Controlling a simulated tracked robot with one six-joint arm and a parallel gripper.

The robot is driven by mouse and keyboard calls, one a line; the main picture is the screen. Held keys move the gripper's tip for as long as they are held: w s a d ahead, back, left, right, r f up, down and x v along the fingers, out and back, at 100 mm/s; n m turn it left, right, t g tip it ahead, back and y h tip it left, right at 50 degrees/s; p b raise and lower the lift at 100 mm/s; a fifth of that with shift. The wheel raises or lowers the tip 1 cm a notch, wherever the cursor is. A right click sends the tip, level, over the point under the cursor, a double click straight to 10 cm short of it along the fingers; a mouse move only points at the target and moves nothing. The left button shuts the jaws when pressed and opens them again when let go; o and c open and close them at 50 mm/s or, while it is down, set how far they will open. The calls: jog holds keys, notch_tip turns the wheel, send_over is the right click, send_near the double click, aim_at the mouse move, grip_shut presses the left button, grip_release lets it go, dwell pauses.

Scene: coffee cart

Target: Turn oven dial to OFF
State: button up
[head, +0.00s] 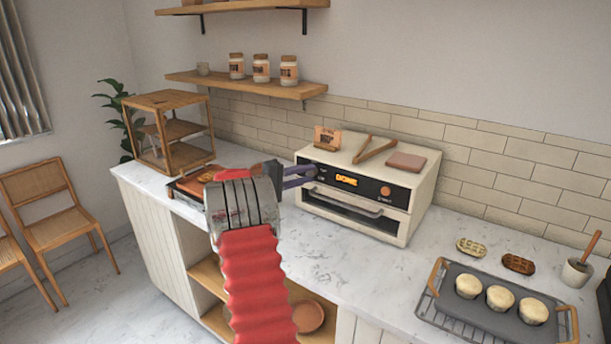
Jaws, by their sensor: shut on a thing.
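The cream oven (418,207) stands on the counter with a black front panel. Its display (346,180) glows orange and reads "DONE". My gripper (312,172) reaches from the left to the left end of this panel, its dark fingers shut at the spot where a dial would sit. The fingers hide that dial, so its pointer and the setting it stands at cannot be read. An orange-brown round knob (385,190) shows uncovered at the right of the panel. The oven door with its handle (345,202) is closed.
On the oven top lie wooden tongs (376,148), a small sign (327,138) and a brown folded cloth (406,162). A tray (455,296) with muffins sits on the counter at right. A wooden display case (163,131) stands at left. Counter before the oven is clear.

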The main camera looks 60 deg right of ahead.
jog(key=n, duration=0.1)
jog(key=f+n+h, duration=0.1)
jog(key=n, duration=0.1)
jog(key=shift+w+n+g, duration=0.2)
jog(key=shift+n+g, duration=0.1)
jog(key=n+h, duration=0.2)
jog(key=n, duration=0.3)
jog(key=shift+s+f, duration=0.1)
jog(key=n, duration=0.2)
jog(key=n+t+h, duration=0.1)
jog(key=n, duration=0.1)
jog(key=shift+s+f+h, duration=0.1)
jog(key=shift+f+h, duration=0.05)
jog(key=shift+h, duration=0.15)
jog(key=n+t, duration=0.1)
jog(key=n, duration=0.2)
jog(key=n+t+h, duration=0.1)
jog(key=n, duration=0.2)
jog(key=shift+s+n+t+h, duration=0.15)
jog(key=shift+n+t+h, duration=0.15)
jog(key=shift+n, duration=0.1)
jog(key=o, duration=0.7)
jog(key=shift+c, duration=0.2)
jog(key=o, duration=0.4)
jog(key=shift+c, duration=0.2)
